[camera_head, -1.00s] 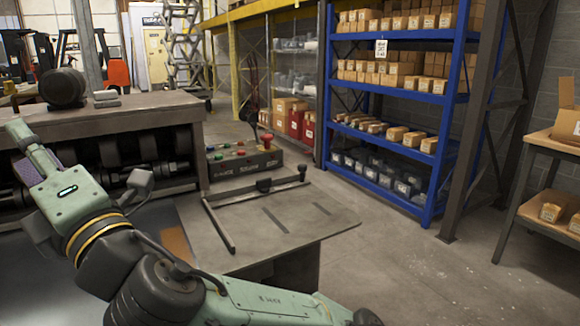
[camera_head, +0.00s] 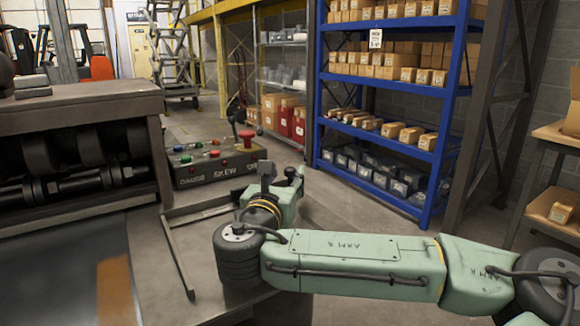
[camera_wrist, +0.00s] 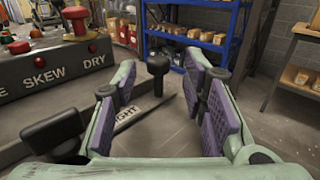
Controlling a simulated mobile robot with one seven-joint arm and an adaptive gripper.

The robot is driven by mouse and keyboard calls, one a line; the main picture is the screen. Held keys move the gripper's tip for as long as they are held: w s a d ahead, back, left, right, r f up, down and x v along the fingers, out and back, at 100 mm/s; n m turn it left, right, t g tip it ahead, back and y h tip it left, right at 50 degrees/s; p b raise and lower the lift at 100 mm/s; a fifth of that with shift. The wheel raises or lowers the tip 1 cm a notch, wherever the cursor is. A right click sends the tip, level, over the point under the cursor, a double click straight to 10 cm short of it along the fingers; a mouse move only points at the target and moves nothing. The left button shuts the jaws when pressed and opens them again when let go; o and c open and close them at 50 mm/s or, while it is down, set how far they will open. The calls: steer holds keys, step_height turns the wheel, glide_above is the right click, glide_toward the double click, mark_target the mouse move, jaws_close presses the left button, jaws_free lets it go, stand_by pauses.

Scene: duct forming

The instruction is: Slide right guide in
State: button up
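The right guide shows in the wrist view as a flat bar (camera_wrist: 141,112) with a "RIGHT" label. A dark upright knob (camera_wrist: 158,68) stands near it, between the fingers of my gripper (camera_wrist: 162,84) in the picture. My gripper is open, with purple pads on both sides. I see no clear contact between the pads and the knob. A black block (camera_wrist: 55,131) sits to the left, partly covered by the near finger. In the head view my arm hides most of the guide and the gripper's fingers. A long thin bar (camera_head: 177,258) lies on the metal table (camera_head: 150,262).
A control box (camera_head: 215,168) with coloured buttons and a red knob stands behind the table; it is close on the left in the wrist view (camera_wrist: 50,78). A roller machine (camera_head: 80,150) is at left. Blue shelving (camera_head: 312,110) with boxes stands beyond open floor.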

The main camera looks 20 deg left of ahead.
mark_target(289, 170)
steer(key=shift+w+a+p, duration=0.2)
steer(key=shift+w, duration=1.2)
steer(key=shift+w+a+p, duration=0.15)
steer(key=shift+w+a, duration=0.05)
steer(key=shift+w, duration=1.15)
steer(key=shift+c, duration=0.5)
jaws_close()
